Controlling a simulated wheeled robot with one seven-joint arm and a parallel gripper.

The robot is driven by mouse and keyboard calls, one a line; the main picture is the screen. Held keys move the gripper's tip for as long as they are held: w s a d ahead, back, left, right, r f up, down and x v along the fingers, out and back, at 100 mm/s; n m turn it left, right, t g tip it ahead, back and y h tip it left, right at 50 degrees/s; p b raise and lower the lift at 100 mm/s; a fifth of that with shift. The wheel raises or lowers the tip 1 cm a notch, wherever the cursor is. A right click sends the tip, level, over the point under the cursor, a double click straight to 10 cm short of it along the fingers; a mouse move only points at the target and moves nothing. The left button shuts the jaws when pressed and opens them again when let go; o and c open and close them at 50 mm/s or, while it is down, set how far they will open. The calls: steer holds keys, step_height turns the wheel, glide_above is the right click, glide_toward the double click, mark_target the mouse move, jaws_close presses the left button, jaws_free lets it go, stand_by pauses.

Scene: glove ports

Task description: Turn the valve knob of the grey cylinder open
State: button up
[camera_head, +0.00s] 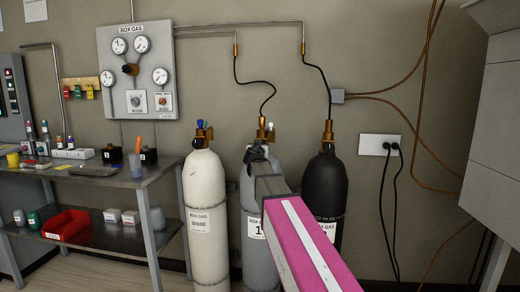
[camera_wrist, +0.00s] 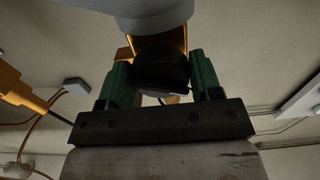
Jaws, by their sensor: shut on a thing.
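The grey cylinder (camera_head: 248,192), labelled BOX GAS 1, stands upright between a white and a black cylinder. Its brass valve (camera_head: 263,133) sits on top, with a black hose running up from it. My gripper (camera_head: 257,153) is at the valve, and my arm hides part of the cylinder. In the wrist view the green fingers of my gripper (camera_wrist: 160,74) stand on both sides of a dark valve knob (camera_wrist: 162,66), shut on it. The grey cylinder's top (camera_wrist: 150,15) shows at the upper edge there. The knob's angle cannot be told.
The white spare cylinder (camera_head: 206,200) is close on the left and the black cylinder (camera_head: 326,187) close on the right. A gauge panel (camera_head: 137,72) hangs on the wall. A shelf table (camera_head: 90,180) stands left. A white cabinet (camera_head: 495,150) is at the right.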

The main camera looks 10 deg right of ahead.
steer(key=n, duration=0.5)
steer(key=shift+n, duration=0.3)
steer(key=n, duration=0.5)
steer(key=shift+d, duration=0.1)
steer(key=n, duration=0.5)
steer(key=shift+r+n, duration=0.15)
steer(key=shift+n, duration=0.25)
steer(key=n, duration=0.5)
steer(key=shift+n, duration=0.3)
steer(key=o, duration=0.9)
